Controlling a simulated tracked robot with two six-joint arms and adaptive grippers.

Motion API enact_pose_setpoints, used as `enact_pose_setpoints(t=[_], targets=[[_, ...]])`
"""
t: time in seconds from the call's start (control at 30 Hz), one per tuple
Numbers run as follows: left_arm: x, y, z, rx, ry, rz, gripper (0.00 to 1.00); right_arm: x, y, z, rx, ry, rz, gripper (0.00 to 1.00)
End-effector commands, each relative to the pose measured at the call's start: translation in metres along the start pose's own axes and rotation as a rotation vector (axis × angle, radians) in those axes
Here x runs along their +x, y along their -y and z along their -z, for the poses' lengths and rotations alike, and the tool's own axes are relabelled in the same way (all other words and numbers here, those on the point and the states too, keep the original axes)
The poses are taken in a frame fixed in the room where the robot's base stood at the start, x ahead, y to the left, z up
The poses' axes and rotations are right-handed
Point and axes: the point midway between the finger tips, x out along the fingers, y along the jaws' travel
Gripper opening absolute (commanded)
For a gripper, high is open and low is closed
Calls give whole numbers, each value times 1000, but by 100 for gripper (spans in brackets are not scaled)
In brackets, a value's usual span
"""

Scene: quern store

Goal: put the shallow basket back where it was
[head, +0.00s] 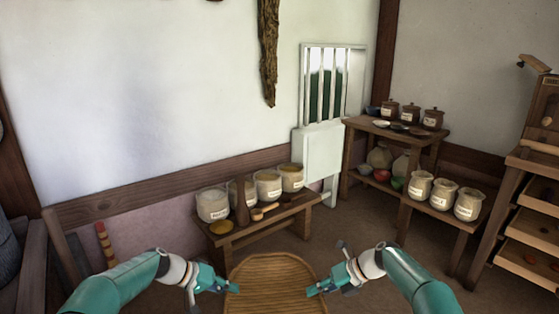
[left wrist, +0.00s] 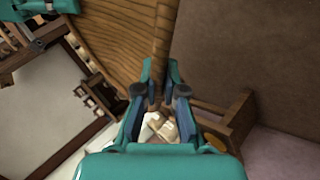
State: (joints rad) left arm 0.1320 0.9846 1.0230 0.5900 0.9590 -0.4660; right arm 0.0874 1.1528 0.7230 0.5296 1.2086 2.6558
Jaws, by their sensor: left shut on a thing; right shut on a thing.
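The shallow basket (head: 275,284) is a round, woven, tan-brown tray at the bottom middle of the head view, its near part cut off by the frame. My left gripper (head: 233,290) is shut on its left rim. My right gripper (head: 315,291) is shut on its right rim. In the left wrist view the basket (left wrist: 115,38) fills the top, and its rim runs down between the fingers of my left gripper (left wrist: 158,95). My right gripper (left wrist: 38,25) shows at the upper left there. The basket is held up in front of the low bench.
A low wooden bench (head: 262,227) holds several labelled sacks (head: 213,203) and a wooden scoop (head: 262,212). To the right, a stepped shelf (head: 395,135) carries jars, bowls and more sacks (head: 443,194). A rack with trays (head: 530,228) stands at far right. Floor (head: 375,235) between them is clear.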

Motion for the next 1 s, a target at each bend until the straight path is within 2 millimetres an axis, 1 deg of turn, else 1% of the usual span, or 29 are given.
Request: enact_pose_setpoints(t=[0.03,0.3,0.53,0.77,1.0], targets=[[1,-4,2,0,3,-5,0,2,-2,-3,-3,0,-3,0],[0,-7,11,0,5,-4,0,-2,-4,-12,-2,1,-2,0],[-1,-8,13,-1,6,-4,0,-3,-5,-14,-2,-1,-1,0],[-3,-10,10,-1,5,-4,0,-5,-8,-12,-1,0,-2,0],[-9,-13,2,-2,5,-5,0,-9,-13,-4,-1,-1,-4,0]])
